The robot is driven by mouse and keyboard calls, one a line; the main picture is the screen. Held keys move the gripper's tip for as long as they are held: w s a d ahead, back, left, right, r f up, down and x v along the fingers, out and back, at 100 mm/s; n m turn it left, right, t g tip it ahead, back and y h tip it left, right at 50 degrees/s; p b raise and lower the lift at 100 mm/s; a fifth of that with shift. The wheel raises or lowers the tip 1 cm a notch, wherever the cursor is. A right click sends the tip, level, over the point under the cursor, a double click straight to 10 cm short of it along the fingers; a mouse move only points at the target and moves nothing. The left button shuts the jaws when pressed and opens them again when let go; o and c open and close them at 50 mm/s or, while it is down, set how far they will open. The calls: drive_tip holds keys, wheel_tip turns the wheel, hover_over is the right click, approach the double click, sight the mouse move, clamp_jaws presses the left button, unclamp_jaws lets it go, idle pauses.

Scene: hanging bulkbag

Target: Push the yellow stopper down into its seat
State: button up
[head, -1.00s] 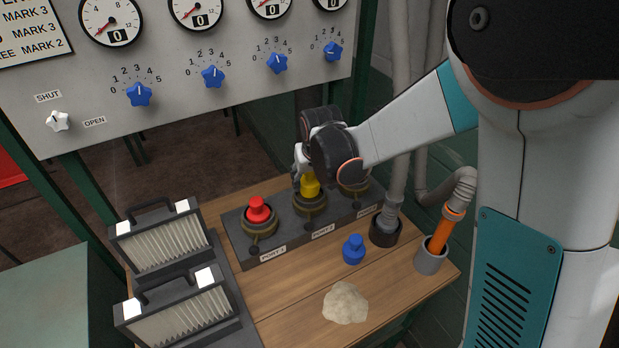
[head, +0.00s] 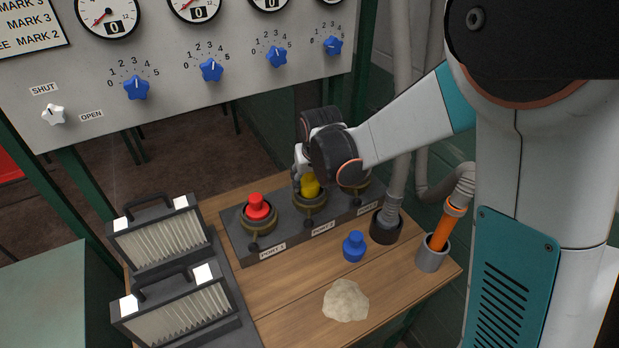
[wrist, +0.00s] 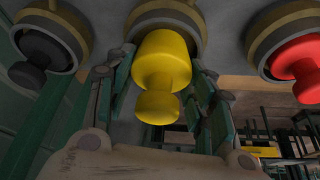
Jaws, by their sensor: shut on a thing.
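The yellow stopper (head: 310,186) stands at the middle port, marked PORT 2. My gripper (head: 303,178) is at it from above, shut on it. In the wrist view the yellow stopper (wrist: 163,65) sits between my two fingers, its knob toward the camera. Much of its wide body shows outside the brass-coloured seat ring (wrist: 150,14). Its far end is hidden within the ring, so its depth cannot be told. The seat ring also shows in the head view (head: 310,204), partly behind my gripper.
A red stopper (head: 258,207) is in the PORT 1 ring, left. A dark stopper (wrist: 36,62) is in the other neighbouring port. A blue stopper (head: 354,246) and a pale lump (head: 345,300) are on the wooden bench. Two filter boxes (head: 160,242) stand left; hoses (head: 395,190) rise right.

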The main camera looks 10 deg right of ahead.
drive_tip(key=shift+f+b, duration=0.3)
drive_tip(key=shift+f, duration=0.1)
idle(0.3)
drive_tip(key=o, duration=1.2)
drive_tip(key=shift+r, duration=0.1)
drive_tip(key=a+v, duration=0.1)
drive_tip(key=v, duration=1)
drive_tip(key=s+d+r+t, duration=0.1)
drive_tip(key=s+d, duration=0.3)
drive_tip(key=s, duration=0.3)
drive_tip(key=s+d+r+m, duration=0.1)
drive_tip(key=s+d+r, duration=0.1)
drive_tip(key=s+d, duration=0.3)
drive_tip(key=s+d+r+t, duration=0.1)
drive_tip(key=s+d, duration=0.3)
drive_tip(key=s, duration=0.6)
drive_tip(key=shift+s+d+r+m+t+h, duration=0.15)
drive_tip(key=shift+s+m+t+h, duration=0.15)
drive_tip(key=shift+s, duration=0.1)
